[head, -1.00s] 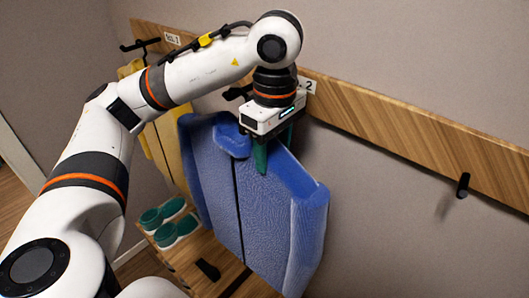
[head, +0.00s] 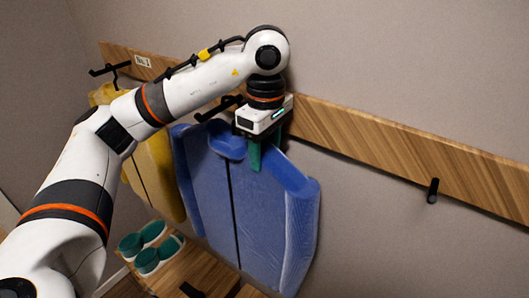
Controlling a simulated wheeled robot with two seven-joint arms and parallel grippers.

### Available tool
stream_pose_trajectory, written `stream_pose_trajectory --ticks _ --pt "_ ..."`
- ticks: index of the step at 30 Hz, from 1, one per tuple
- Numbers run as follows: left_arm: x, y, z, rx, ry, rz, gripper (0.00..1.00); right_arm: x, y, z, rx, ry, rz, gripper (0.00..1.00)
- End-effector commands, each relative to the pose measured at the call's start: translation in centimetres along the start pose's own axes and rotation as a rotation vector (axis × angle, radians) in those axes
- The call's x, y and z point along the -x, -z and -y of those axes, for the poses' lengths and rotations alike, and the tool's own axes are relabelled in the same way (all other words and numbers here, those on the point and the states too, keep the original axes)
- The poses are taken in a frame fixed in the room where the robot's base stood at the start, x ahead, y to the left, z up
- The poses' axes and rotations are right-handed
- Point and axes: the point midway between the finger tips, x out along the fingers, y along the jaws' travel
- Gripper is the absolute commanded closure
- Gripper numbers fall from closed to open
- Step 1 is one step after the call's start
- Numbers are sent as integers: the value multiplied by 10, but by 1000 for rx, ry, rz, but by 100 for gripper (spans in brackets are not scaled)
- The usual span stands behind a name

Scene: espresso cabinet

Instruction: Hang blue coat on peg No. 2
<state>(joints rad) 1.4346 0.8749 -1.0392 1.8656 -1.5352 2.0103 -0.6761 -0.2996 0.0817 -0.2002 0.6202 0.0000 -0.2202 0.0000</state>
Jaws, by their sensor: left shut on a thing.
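The blue coat (head: 265,215) hangs upright in front of the wall rail, its collar and shoulders at the top. My left gripper (head: 262,152) is shut on the coat's top edge, just right of the collar, with teal fingers pointing down. A black peg (head: 218,108) shows on the rail just left of the gripper, above the collar; its number plate is hidden. I cannot tell whether the coat touches this peg. My right gripper is not in view.
A yellow coat (head: 155,165) hangs at the left under another black peg (head: 110,70) with a number plate (head: 143,62). Green-and-white shoes (head: 150,258) rest on a wooden bench (head: 205,270) below. A bare peg (head: 432,190) is on the rail (head: 380,155) at the right, with free wall around it.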

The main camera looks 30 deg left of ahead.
Motion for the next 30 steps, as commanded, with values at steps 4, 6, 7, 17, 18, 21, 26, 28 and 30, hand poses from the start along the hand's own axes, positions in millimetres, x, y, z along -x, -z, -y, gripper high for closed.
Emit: stream_pose_trajectory --ticks 4,6,7,17,18,21,26,28,30 --pt "1 -10 0 2 3 0 100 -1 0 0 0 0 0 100" --pt "1 -14 0 3 3 0 100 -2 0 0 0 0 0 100" --pt "1 -16 0 3 3 0 100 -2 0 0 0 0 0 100" --pt "-6 -34 0 0 2 0 100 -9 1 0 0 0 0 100" --pt "-8 -34 0 0 2 0 100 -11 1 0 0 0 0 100" --pt "-12 -34 0 0 2 0 100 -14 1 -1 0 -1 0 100" --pt "-14 -34 0 0 3 0 100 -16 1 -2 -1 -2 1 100" --pt "-14 -34 0 0 3 0 100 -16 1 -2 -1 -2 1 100" --pt "-14 -34 0 0 3 0 100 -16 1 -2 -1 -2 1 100"
